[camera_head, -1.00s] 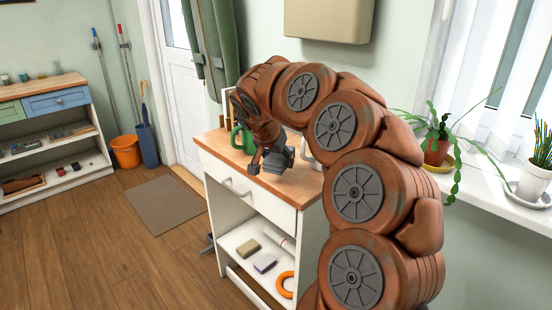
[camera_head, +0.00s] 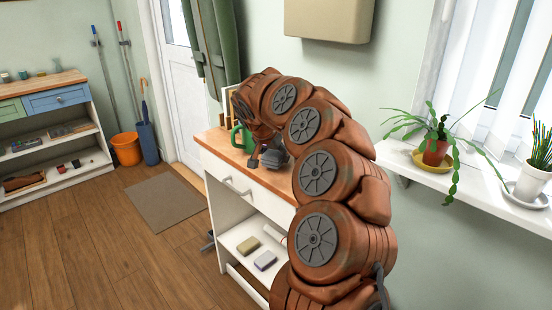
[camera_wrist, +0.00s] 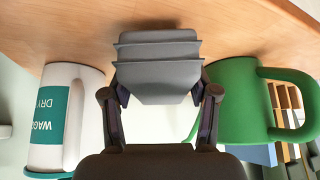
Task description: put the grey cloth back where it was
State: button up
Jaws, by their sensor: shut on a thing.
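The grey cloth (camera_wrist: 158,68) is a folded, layered grey bundle in the wrist view. My gripper (camera_wrist: 160,96) has a finger on each side of it and is shut on it. In the head view, my gripper (camera_head: 264,158) is over the wooden top of the white cabinet (camera_head: 222,147), with the cloth (camera_head: 276,159) partly hidden by my arm. I cannot tell whether the cloth touches the wood. In the wrist view, a green mug (camera_wrist: 228,100) is to the right of the cloth and a white mug with a teal label (camera_wrist: 62,118) to the left.
The green mug (camera_head: 240,140) stands behind my gripper in the head view. The open shelf below holds a sponge-like block (camera_head: 248,245) and a purplish block (camera_head: 265,260). Potted plants (camera_head: 436,150) line the windowsill at right.

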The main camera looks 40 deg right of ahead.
jog(key=shift+f, duration=0.7)
jog(key=shift+f+b, duration=0.25)
jog(key=shift+b, duration=0.05)
jog(key=o, duration=1.3)
jog(key=shift+r, duration=0.1)
jog(key=shift+r+p, duration=0.35)
jog(key=v, duration=1.1)
jog(key=shift+s+a+r, duration=0.15)
jog(key=shift+a+r, duration=0.05)
jog(key=shift+a, duration=0.05)
